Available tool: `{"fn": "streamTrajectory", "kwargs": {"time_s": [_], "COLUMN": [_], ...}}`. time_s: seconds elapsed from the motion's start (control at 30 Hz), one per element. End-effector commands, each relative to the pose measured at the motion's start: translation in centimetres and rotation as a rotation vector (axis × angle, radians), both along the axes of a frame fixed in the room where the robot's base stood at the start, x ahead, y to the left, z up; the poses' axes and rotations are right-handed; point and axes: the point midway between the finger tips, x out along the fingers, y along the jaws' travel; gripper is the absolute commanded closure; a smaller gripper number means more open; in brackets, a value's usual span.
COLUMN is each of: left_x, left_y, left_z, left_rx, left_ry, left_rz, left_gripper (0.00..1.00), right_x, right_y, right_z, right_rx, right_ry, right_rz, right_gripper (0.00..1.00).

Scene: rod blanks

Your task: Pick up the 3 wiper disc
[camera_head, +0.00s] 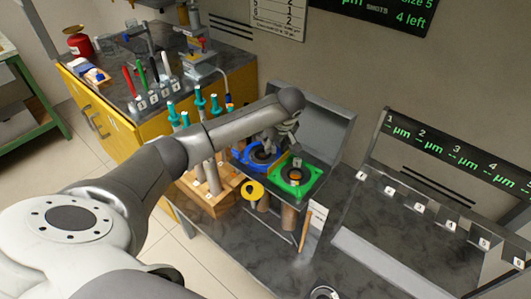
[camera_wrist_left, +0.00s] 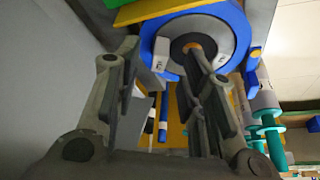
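No disc can be read for certain as the 3 wiper disc. In the head view, a dark disc sits in a blue ring holder (camera_head: 244,158), and a dark ring with an orange middle (camera_head: 294,175) sits on a green plate (camera_head: 309,187) with a small tag. My left gripper (camera_head: 277,134) is above the blue holder, partly covering it. My right gripper is not seen.
A yellow ring (camera_head: 254,190) is below the blue holder. Teal-handled tools stand in a wooden rack (camera_head: 215,205) to the left, close to my arm. An open grey lid (camera_head: 325,125) rises behind the holders.

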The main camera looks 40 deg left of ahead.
Motion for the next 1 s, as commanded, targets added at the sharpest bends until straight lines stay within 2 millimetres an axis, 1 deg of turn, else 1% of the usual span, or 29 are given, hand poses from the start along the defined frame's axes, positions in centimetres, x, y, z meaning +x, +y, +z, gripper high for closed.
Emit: {"fn": "streamTrajectory", "kwargs": {"time_s": [0.03, 0.13, 0.27, 0.4, 0.57, 0.7, 1.0], "left_x": [0.1, 0.3, 0.4, 0.4, 0.4, 0.4, 0.4], "left_y": [0.3, 0.5, 0.6, 0.6, 0.6, 0.6, 0.6], "left_z": [-0.7, -1.6, -1.9, -1.9, -1.9, -1.8, -1.8], "left_rx": [0.0, 0.0, 0.0, 0.0, 0.0, 0.0, 0.0], "left_ry": [0.002, 0.001, 0.0, 0.0, 0.0, 0.0, 0.0], "left_rz": [0.002, 0.0, -0.001, -0.001, -0.001, -0.001, -0.001], "left_gripper": [0.62, 0.62, 0.62, 0.62, 0.83, 1.0, 1.0], "right_x": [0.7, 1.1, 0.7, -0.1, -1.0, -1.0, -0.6], "right_y": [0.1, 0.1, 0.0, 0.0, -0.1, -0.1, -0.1], "right_z": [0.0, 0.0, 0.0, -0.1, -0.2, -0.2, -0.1], "right_rx": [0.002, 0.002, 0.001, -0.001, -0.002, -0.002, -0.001], "right_ry": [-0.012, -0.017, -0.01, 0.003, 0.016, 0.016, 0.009], "right_rz": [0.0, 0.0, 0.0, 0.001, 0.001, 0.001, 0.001], "right_gripper": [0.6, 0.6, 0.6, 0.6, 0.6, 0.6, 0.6]}}
